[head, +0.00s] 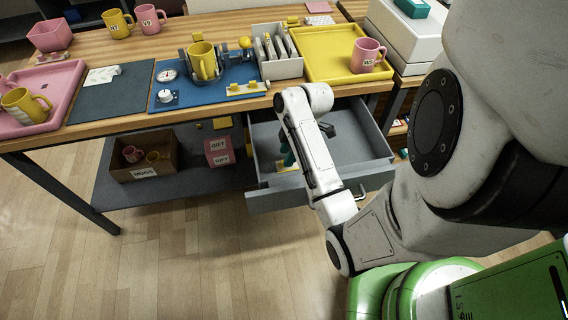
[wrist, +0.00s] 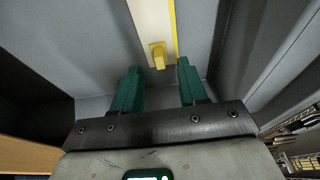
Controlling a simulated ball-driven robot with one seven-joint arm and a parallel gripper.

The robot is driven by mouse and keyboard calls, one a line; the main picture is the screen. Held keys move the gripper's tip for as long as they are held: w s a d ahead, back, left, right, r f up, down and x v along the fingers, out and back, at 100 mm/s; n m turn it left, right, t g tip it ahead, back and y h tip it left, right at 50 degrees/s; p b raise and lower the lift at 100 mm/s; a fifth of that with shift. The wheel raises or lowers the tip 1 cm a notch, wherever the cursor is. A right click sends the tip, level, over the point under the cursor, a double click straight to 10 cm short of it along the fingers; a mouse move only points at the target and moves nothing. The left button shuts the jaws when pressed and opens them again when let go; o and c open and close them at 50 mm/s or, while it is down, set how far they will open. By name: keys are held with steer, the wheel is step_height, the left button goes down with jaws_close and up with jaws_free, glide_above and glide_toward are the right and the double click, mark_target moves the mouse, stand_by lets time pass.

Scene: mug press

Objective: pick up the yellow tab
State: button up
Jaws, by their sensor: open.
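The yellow tab (wrist: 157,54) stands up from a white strip (wrist: 149,18) with a yellow edge, inside the open grey drawer (head: 350,148). In the wrist view the tab is just beyond my gripper (wrist: 160,68), between the lines of its two green fingers and a little nearer the left one. The fingers are open and apart, with nothing between them. In the head view my gripper (head: 288,160) reaches down into the left part of the drawer, and my arm hides much of that area. I cannot make out the tab clearly there.
The drawer's walls rise close around my gripper, and the wooden tabletop (head: 130,122) is above it. A box of mugs (head: 135,172) and a pink box (head: 219,152) stand on the lower shelf to the left. A yellow tray (head: 318,68) with a pink mug (head: 367,54) is above.

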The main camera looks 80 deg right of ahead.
steer(key=shift+x, duration=1.2)
steer(key=shift+c, duration=0.4)
jaws_close()
